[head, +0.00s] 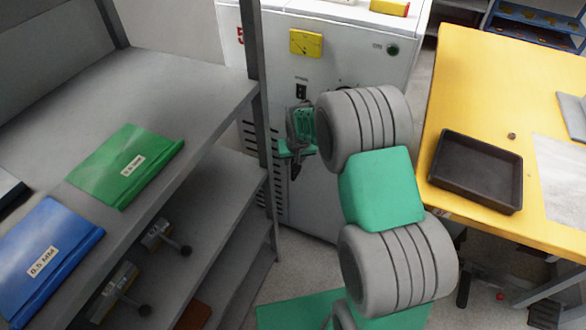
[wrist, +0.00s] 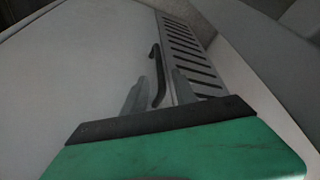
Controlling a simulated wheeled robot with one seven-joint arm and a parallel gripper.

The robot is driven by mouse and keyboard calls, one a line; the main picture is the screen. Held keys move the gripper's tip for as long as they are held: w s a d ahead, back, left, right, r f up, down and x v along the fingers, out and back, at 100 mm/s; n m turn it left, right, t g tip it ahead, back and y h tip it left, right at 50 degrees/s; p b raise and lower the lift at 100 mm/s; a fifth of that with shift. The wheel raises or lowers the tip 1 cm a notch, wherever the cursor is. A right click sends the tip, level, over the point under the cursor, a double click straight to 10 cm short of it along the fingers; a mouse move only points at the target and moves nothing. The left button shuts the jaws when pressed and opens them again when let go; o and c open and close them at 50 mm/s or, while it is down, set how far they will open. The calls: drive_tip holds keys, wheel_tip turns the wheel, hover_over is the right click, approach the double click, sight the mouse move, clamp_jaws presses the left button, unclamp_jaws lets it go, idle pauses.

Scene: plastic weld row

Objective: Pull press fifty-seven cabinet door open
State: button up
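The white press cabinet (head: 340,75) stands at the back, with a red digit 5 at its upper left; any further digit is hidden by a shelf post. My gripper (head: 293,170) is at the cabinet's front, low on the left side, partly hidden by my arm. In the wrist view, the pale cabinet door (wrist: 85,65) fills the left. A dark bar handle (wrist: 156,72) stands upright on it. My gripper (wrist: 158,95) is open there, with the handle's lower end between its two fingers. Whether either finger touches the handle cannot be told.
A slotted vent strip (wrist: 190,55) runs beside the handle. A grey shelf (head: 190,95) with green and blue folders stands close on the left, its post in front of the cabinet. A yellow table (head: 480,75) with a black tray (head: 478,205) stands on the right.

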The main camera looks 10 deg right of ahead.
hover_over(293, 178)
drive_tip(key=f, duration=0.5)
drive_tip(key=shift+w+f, duration=0.15)
drive_tip(key=shift+w, duration=0.25)
clamp_jaws()
idle(0.8)
